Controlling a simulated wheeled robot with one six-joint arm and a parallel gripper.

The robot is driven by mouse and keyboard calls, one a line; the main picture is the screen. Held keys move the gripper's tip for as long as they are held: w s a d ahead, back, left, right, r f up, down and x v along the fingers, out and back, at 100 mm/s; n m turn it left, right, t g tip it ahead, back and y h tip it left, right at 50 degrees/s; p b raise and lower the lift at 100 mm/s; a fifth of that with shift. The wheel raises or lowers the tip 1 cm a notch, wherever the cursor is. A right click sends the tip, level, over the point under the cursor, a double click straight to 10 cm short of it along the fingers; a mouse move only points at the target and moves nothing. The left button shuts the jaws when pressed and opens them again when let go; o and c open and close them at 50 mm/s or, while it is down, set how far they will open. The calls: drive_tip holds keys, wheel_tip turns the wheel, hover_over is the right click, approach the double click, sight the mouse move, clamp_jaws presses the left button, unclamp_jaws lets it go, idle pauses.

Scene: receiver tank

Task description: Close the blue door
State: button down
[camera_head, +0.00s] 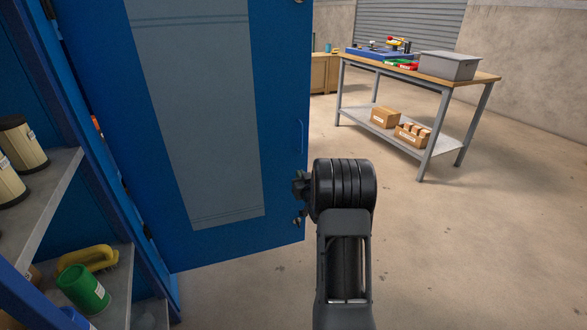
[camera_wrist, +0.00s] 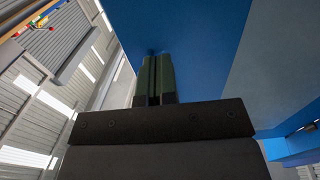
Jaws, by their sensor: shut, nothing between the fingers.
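The blue door (camera_head: 282,100) stands open from the blue cabinet (camera_head: 165,270) on the left. It has a grey panel down its middle and a slim blue handle (camera_head: 301,136) near its free edge. My gripper (camera_head: 299,190) is shut, at the lower part of that free edge and partly hidden behind my black wrist. In the wrist view my gripper (camera_wrist: 157,75) has its fingers together with nothing between them. The blue door (camera_wrist: 195,35) fills the view just beyond the fingertips. They look close to its surface, but I cannot tell whether they touch.
Cabinet shelves (camera_head: 50,185) on the left hold beige cans (camera_head: 20,143), a green can (camera_head: 83,288) and a yellow brush (camera_head: 88,259). A workbench (camera_head: 430,73) with a grey bin (camera_head: 448,65) stands at the back right. The floor (camera_head: 480,245) on the right is clear.

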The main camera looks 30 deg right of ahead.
sight(291, 161)
drive_tip(key=b+x, duration=0.2)
drive_tip(key=x, duration=0.6)
drive_tip(key=shift+w, duration=0.15)
